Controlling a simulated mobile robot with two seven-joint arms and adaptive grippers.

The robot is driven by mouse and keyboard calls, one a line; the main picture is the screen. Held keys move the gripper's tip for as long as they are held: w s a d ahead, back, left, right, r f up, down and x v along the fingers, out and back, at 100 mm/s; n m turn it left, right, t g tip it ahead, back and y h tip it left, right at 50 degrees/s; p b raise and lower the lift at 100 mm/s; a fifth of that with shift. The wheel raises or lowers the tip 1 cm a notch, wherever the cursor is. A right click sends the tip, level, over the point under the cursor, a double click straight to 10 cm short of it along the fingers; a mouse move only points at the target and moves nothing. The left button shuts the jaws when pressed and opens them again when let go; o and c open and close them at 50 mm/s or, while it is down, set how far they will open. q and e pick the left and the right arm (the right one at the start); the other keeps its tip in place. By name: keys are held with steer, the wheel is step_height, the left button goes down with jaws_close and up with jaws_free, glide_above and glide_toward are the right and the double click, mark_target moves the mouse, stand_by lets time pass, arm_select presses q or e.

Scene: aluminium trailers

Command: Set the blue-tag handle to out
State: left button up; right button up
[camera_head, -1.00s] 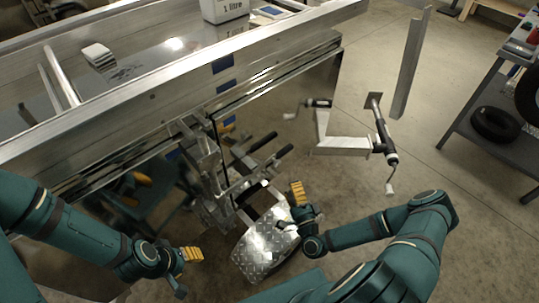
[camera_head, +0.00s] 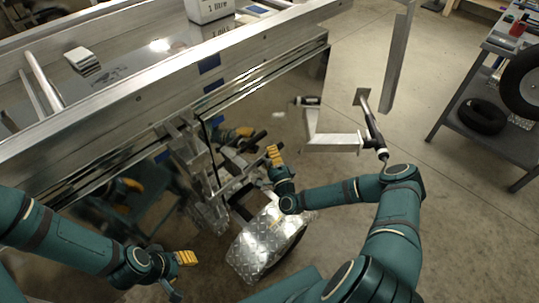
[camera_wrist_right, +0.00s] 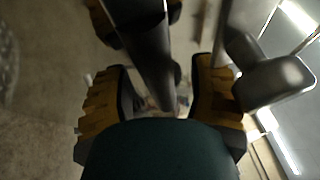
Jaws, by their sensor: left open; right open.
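Dark-gripped handles (camera_head: 256,139) stick out from the latch bracket on the trailer side. I cannot make out which one bears a blue tag. Blue patches (camera_head: 208,62) show on the trailer rail above. My right gripper (camera_head: 275,157) is beside the handles, partly covering them. In the right wrist view, its yellow-padded fingers (camera_wrist_right: 162,100) are apart, with a dark round bar (camera_wrist_right: 150,55) in line with the gap; contact cannot be told. A grey rounded grip (camera_wrist_right: 275,82) is to the right. My left gripper (camera_head: 185,258) is open and empty at lower left, apart from the trailer.
A jack-like crank arm (camera_head: 335,142) projects right of the trailer. A grey cart (camera_head: 470,135) with tires stands at far right. The floor between is clear.

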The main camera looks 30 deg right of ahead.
jaws_close()
steer(key=shift+d, duration=0.15)
stand_by(0.4)
